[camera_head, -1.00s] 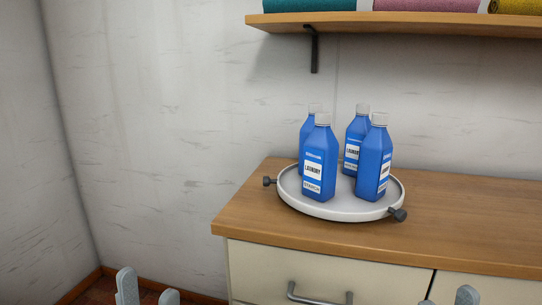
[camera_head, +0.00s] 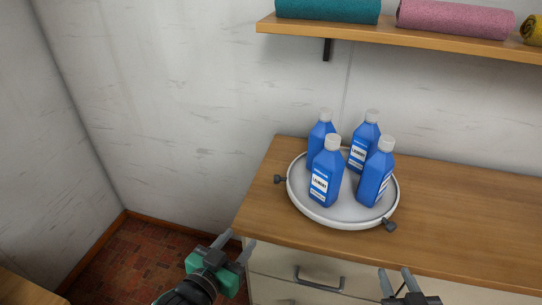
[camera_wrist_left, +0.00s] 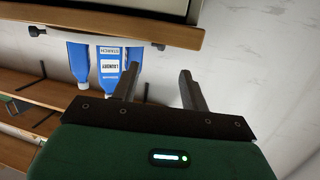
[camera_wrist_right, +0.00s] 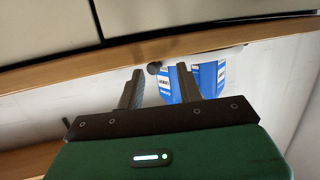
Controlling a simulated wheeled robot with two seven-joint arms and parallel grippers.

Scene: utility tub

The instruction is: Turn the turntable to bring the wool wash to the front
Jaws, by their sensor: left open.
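A round white turntable (camera_head: 345,216) with a raised rim stands on the wooden counter. Two dark knobs stick out from its rim, one at the left (camera_head: 280,179) and one at the front right (camera_head: 389,225). Several blue bottles with pale caps stand on it, such as the front one (camera_head: 325,182). Their labels are too small to tell which is the wool wash. My left gripper (camera_head: 236,245) is open and empty, left of the counter's front edge; its fingers show in the left wrist view (camera_wrist_left: 158,82). My right gripper (camera_head: 395,278) is open and empty in front of the drawers.
The counter (camera_head: 455,220) is clear to the right of the turntable. Drawers with a metal handle (camera_head: 318,280) are below. A wall shelf (camera_head: 420,42) with rolled towels (camera_head: 455,18) hangs above. A wall stands behind, and open floor (camera_head: 135,262) lies left of the counter.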

